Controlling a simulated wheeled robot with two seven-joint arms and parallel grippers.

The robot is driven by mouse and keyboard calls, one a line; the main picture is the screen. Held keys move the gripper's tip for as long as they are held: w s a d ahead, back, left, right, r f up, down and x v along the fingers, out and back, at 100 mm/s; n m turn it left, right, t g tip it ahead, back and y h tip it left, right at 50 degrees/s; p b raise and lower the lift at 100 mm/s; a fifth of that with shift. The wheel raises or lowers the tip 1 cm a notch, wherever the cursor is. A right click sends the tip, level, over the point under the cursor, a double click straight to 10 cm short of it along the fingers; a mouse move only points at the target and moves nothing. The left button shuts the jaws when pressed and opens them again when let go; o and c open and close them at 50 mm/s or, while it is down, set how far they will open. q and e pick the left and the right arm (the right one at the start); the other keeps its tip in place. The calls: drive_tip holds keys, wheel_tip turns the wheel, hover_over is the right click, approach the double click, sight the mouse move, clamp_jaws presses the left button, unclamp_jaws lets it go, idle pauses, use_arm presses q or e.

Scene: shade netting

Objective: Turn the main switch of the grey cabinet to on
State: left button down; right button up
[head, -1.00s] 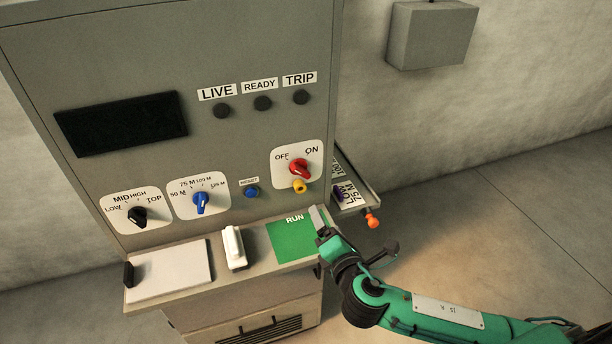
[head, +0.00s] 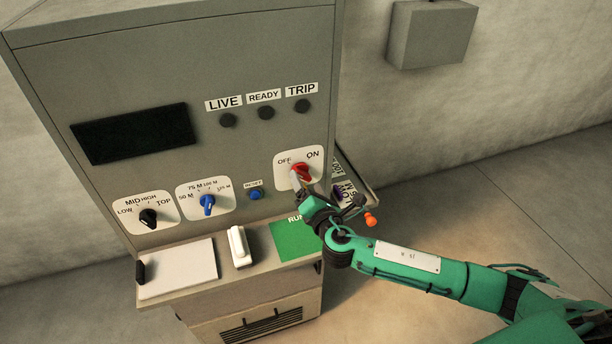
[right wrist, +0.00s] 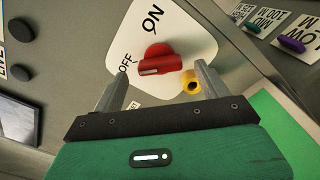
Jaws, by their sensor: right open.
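The main switch is a red rotary knob (head: 301,170) on a white plate marked OFF and ON, on the right of the grey cabinet (head: 200,60). In the right wrist view the red knob (right wrist: 159,60) shows large, with the bar's pale mark toward the OFF side. A yellow piece (right wrist: 190,84) sits beside it. My right gripper (head: 298,182) is just in front of the knob; in the right wrist view its open fingers (right wrist: 160,85) stand either side below the knob, with nothing between them held. My left gripper is not in view.
A black selector (head: 149,218), a blue selector (head: 207,205) and a blue reset button (head: 256,194) lie left of the switch. A shelf below bears a white card, a white block (head: 238,246) and a green RUN sheet (head: 291,243). A side tray (head: 366,186) juts out at right.

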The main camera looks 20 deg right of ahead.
drive_tip(key=shift+w, duration=0.9)
drive_tip(key=c, duration=1)
drive_tip(key=shift+f, duration=0.1)
